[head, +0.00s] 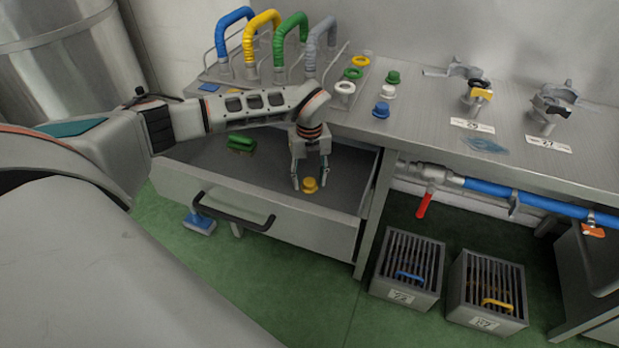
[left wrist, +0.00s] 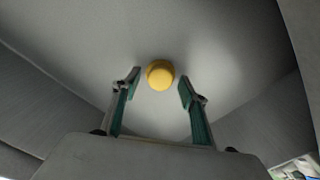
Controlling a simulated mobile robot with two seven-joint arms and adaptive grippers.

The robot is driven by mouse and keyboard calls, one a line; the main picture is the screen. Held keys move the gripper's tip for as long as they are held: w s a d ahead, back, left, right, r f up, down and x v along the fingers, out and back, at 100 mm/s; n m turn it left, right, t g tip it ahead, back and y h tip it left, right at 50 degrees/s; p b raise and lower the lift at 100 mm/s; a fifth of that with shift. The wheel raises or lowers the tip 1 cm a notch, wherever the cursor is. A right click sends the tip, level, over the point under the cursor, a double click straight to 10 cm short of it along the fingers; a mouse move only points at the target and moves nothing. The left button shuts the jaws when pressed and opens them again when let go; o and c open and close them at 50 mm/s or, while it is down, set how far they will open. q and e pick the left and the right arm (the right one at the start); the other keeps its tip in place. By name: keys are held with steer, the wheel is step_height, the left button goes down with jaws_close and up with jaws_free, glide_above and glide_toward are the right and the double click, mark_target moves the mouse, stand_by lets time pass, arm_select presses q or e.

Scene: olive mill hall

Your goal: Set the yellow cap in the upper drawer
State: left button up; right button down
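The yellow cap (head: 310,186) is inside the open upper drawer (head: 262,205), toward its front right. My left gripper (head: 310,182) reaches down into the drawer above the cap, with one finger on either side of it. In the left wrist view the yellow cap (left wrist: 160,75) appears between and just beyond the tips of the left gripper (left wrist: 160,78). The fingers are spread apart, with gaps to the cap on both sides. The cap appears to lie on the grey drawer floor. My right gripper is not in view.
A green brush-like item (head: 241,145) lies in the drawer's back left. Blue (head: 381,109), white (head: 388,91) and green (head: 393,77) caps stand on the bench (head: 430,100), beside rings and coloured hoses. Two grated crates (head: 408,268) stand on the floor at right.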

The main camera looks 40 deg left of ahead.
mark_target(310, 182)
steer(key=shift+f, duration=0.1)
arm_select(q)
step_height(310, 182, up, 12)
steer(key=p, duration=0.2)
steer(key=shift+r, duration=0.15)
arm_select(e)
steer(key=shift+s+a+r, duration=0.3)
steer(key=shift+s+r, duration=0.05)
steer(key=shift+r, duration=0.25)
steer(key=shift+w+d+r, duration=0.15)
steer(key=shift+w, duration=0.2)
arm_select(q)
steer(key=shift+d, duration=0.1)
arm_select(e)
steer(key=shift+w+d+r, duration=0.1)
